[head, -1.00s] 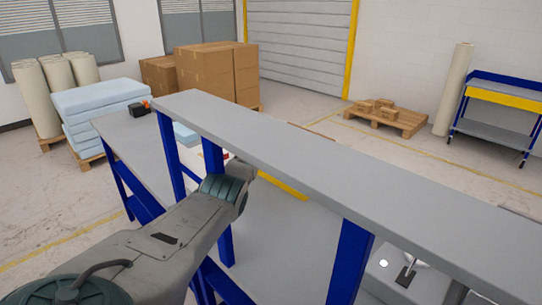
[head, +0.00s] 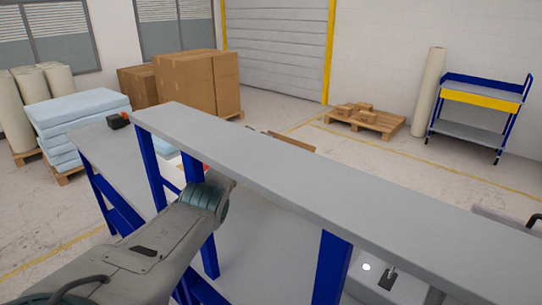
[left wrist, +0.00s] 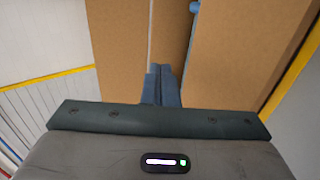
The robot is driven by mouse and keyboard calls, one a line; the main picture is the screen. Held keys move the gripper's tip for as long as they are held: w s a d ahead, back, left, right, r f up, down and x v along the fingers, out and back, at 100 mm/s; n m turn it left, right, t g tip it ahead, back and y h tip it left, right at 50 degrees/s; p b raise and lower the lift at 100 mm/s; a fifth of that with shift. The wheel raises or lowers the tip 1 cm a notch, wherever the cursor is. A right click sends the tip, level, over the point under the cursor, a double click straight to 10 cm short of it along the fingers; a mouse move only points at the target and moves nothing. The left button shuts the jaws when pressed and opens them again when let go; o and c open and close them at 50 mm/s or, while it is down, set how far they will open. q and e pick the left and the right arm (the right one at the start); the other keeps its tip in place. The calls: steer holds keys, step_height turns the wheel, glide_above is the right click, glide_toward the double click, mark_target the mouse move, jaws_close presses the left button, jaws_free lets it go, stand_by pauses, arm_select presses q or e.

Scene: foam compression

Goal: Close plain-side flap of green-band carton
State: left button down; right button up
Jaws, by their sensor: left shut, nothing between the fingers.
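In the left wrist view, brown cardboard (left wrist: 240,60) fills most of the picture, with pale gaps and panel edges running lengthwise. I see no green band, so I cannot tell which flap is which. My left gripper (left wrist: 161,68) is shut and empty, its two blue-grey fingers together in front of a narrower brown strip. Whether they touch the cardboard I cannot tell. In the head view, my left arm reaches behind the raised grey shelf, which hides the gripper. A brown cardboard edge (head: 292,141) shows just beyond that shelf. My right gripper is not in view.
The long raised shelf (head: 300,180) on blue posts crosses the head view above a grey bench. A small blue thing (left wrist: 195,6) shows at the wrist view's top edge. Stacked boxes (head: 197,82), pale blue foam slabs (head: 80,112) and a blue trolley (head: 482,100) stand farther back.

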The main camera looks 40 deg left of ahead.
arm_select(q)
step_height(320, 180, up, 4)
steer(key=p, duration=0.3)
steer(key=shift+w+r+p, duration=0.1)
steer(key=shift+r+p, duration=0.1)
steer(key=shift+p, duration=0.1)
step_height(320, 180, up, 10)
steer(key=b, duration=0.3)
steer(key=shift+f+b, duration=0.2)
steer(key=shift+b, duration=0.2)
